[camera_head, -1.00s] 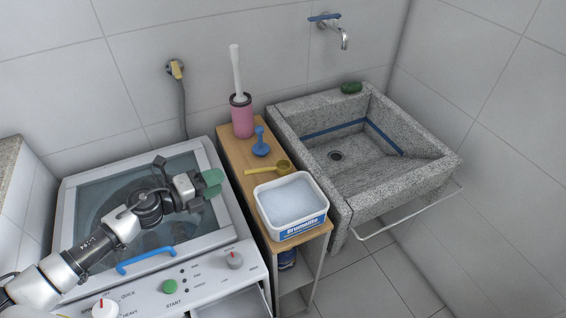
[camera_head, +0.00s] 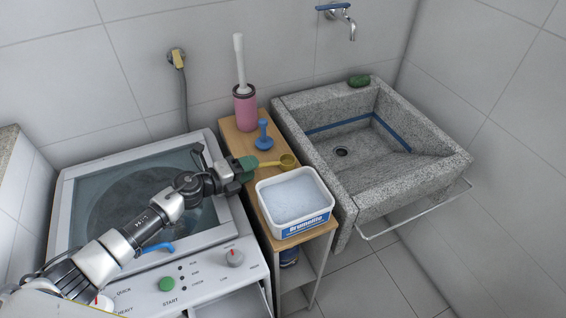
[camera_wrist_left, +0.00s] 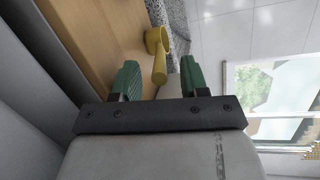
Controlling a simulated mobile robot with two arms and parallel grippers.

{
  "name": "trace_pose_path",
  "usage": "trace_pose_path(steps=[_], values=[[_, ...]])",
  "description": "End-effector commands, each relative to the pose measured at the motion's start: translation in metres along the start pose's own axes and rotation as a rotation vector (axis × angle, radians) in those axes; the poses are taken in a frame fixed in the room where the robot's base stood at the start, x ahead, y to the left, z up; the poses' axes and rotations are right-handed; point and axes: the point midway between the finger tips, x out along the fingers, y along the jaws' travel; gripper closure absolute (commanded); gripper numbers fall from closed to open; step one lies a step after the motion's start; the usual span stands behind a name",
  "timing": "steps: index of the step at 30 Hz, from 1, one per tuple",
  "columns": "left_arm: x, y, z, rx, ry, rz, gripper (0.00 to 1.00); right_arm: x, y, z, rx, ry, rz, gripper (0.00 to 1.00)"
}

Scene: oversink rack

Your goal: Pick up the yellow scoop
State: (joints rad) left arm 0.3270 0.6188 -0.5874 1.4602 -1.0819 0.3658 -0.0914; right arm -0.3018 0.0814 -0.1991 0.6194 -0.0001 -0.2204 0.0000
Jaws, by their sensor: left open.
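The yellow scoop (camera_head: 286,162) lies on the narrow wooden shelf top (camera_head: 236,141), behind the white tub, with its cup to the right and its handle toward my left gripper (camera_head: 247,166). In the left wrist view the scoop (camera_wrist_left: 157,42) shows its cup farther off and its handle end (camera_wrist_left: 159,75) between the two green fingertips. The left gripper (camera_wrist_left: 158,78) is open there, with gaps on both sides of the handle. In the head view the green fingers hide part of the handle. My right gripper is not in view.
A white tub of powder (camera_head: 294,200) stands close in front of the scoop. A blue plunger-like item (camera_head: 264,138) and a pink brush holder (camera_head: 244,108) stand behind. The washing machine (camera_head: 75,215) is left, and the stone sink (camera_head: 345,190) right.

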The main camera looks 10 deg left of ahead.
Motion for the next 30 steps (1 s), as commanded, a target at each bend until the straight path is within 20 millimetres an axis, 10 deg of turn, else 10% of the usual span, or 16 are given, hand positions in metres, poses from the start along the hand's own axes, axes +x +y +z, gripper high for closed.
trace_pose_path(steps=[13,22,30], values=[[0.027,0.001,0.000,0.001,-0.001,0.000,0.56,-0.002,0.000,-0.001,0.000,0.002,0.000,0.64],[0.027,0.001,0.000,0.001,-0.001,0.000,0.99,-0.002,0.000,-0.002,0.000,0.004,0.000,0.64],[0.027,0.001,0.000,0.001,-0.001,0.000,1.00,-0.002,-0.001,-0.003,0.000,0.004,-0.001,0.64]])
